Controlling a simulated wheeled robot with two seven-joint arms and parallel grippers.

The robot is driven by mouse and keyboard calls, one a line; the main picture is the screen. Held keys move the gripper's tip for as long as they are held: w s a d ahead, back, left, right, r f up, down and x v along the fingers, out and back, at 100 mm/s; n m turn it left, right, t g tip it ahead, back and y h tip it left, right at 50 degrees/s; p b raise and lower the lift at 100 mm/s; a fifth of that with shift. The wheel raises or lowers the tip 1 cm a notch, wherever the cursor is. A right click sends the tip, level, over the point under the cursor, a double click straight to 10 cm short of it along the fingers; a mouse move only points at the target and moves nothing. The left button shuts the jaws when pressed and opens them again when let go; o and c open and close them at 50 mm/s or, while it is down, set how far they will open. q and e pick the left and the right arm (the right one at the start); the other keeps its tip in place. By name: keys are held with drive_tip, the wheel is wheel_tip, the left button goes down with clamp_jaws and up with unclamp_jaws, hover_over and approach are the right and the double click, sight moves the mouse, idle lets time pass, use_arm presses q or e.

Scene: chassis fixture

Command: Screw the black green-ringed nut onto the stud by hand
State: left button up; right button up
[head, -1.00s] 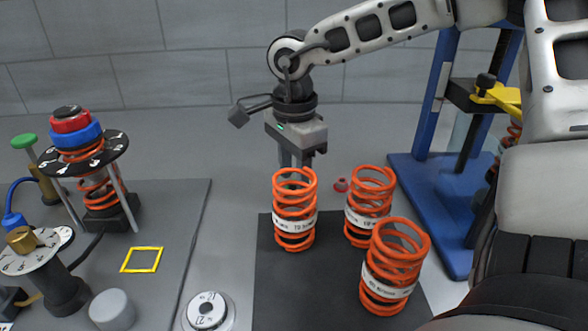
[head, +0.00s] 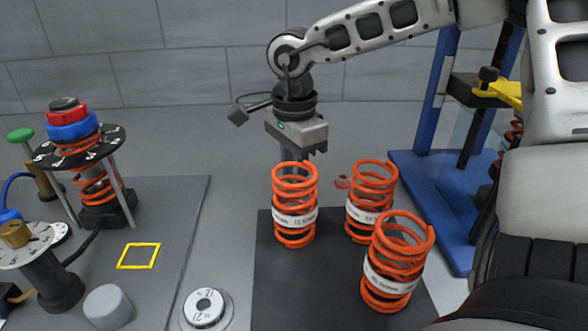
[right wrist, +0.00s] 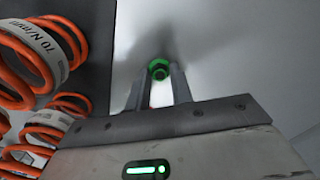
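My right gripper (head: 298,157) points down behind the orange coil springs in the head view, its fingertips hidden by the nearest spring. In the right wrist view, its two fingers (right wrist: 159,75) stand a small gap apart. A green ring with a dark centre, which looks like the nut (right wrist: 158,69), lies at the fingertips, between or just beyond them. I cannot tell whether the fingers touch it. The nut is hidden in the head view. I cannot make out the stud with certainty. My left gripper is not in view.
Orange springs (head: 294,205) stand on a black mat (head: 285,290), close to the right gripper. A small red ring (head: 342,181) lies behind them. A blue frame (head: 430,200) stands at right. At left, a spring assembly with a red and blue top (head: 72,125) stands on a grey board (head: 180,210).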

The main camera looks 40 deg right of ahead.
clamp_jaws()
drive_tip(key=shift+r+p, duration=0.75)
drive_tip(key=shift+r, duration=0.5)
